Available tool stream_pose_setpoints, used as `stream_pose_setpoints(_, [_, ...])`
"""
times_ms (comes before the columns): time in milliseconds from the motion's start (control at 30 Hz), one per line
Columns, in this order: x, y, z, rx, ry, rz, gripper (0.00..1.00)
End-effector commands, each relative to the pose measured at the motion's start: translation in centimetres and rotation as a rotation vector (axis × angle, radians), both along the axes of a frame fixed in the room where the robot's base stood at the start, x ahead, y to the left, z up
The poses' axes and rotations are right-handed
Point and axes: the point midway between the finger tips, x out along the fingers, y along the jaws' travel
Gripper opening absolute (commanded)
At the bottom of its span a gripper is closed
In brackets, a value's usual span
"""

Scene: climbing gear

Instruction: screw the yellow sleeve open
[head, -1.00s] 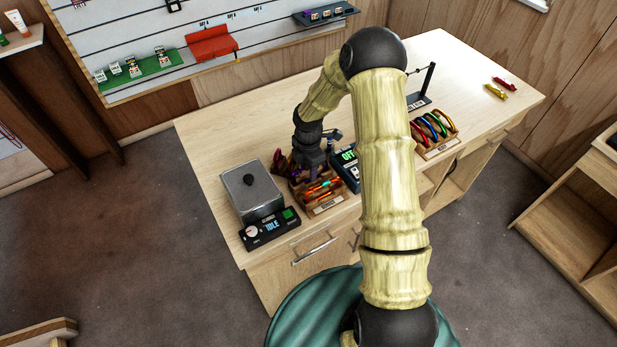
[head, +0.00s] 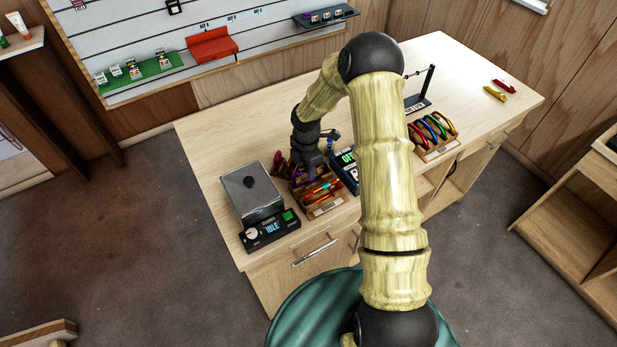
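My gripper (head: 313,174) points down at the worktable, over the back part of a wooden rack (head: 322,210) that holds orange and red gear and something purple. Its fingertips are small and partly hidden, so I cannot tell whether it is open or touching anything. A second wooden rack (head: 437,152) to the right holds several coloured carabiners, in yellow, green, blue and red. A yellow piece (head: 494,93) lies beside a red one (head: 504,85) on the far right of the tabletop. I cannot make out which part is the yellow sleeve.
A grey metal box (head: 250,198) with a dark lump on top stands left of my gripper, behind a control panel reading IDLE (head: 268,231). A dark device with a lit display (head: 344,170) is close on the right. A small dark stand (head: 427,85) rises behind.

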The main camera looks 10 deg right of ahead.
Motion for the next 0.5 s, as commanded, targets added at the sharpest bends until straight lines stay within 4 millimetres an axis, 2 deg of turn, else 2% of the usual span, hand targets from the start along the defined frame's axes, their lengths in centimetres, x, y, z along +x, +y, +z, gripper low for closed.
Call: stream_pose_setpoints(500, [0.47, 0.17, 0.27, 0.0, 0.0, 0.0, 0.4])
